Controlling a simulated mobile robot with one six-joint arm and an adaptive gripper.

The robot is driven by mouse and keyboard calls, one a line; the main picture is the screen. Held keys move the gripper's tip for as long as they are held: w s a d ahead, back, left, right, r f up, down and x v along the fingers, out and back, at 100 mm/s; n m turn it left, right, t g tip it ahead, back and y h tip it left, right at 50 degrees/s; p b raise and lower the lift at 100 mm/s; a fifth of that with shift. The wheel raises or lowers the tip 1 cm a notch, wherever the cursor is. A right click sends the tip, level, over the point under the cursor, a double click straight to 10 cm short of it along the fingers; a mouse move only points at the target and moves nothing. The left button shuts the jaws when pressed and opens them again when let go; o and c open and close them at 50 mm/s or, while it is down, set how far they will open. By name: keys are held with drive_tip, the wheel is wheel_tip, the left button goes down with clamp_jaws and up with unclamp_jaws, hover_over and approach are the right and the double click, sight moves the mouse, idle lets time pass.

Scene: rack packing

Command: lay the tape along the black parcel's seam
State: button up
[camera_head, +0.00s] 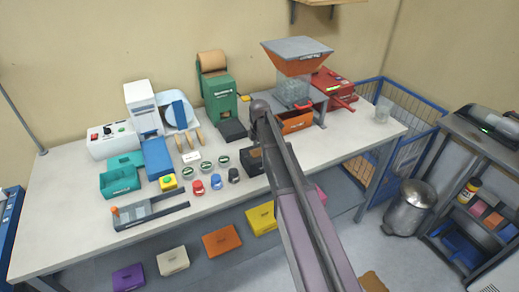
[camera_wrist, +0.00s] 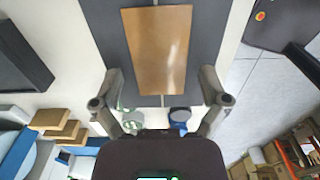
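The black parcel (camera_wrist: 100,22) fills the upper middle of the wrist view, with a thin pale seam line running up its middle. A flat brown strip of tape (camera_wrist: 160,50) covers the seam's middle, lengthwise along it; bits of seam show beyond both ends. I cannot tell whether the tape touches the parcel. My gripper (camera_wrist: 160,88) has its two fingers spread wide, one to each side of the tape's near end, with gaps between them and the tape. In the head view the black parcel (camera_head: 251,161) is mostly hidden by my arm, and my gripper is not clearly visible.
The green tape dispenser (camera_head: 219,97) with its brown roll stands behind the parcel. Several jars and small tins (camera_head: 216,181) stand left of it. An orange-topped hopper machine (camera_head: 297,60) stands to the right. The front left of the white bench (camera_head: 60,230) is clear.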

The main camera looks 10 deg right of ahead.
drive_tip(key=shift+r, duration=0.15)
idle(0.3)
wheel_tip(320, 180, up, 9)
drive_tip(key=p, duration=0.9)
drive_tip(key=s+a+m, duration=0.5)
drive_tip(key=s+m, duration=0.1)
drive_tip(key=s, duration=0.5)
drive_tip(key=s+a+f+m+b, duration=0.1)
drive_tip(key=s+a+m, duration=0.4)
drive_tip(key=s, duration=0.6)
drive_tip(key=shift+s+f+m, duration=0.15)
drive_tip(key=shift+f+m, duration=0.1)
drive_tip(key=shift+m, duration=0.25)
drive_tip(key=shift+a, duration=0.1)
drive_tip(key=s+d+f+m+b, duration=0.1)
drive_tip(key=s+d+m+b, duration=0.1)
drive_tip(key=d+m, duration=0.7)
drive_tip(key=shift+s+d+f, duration=0.4)
drive_tip(key=shift+s+d, duration=0.25)
drive_tip(key=shift+s, duration=0.15)
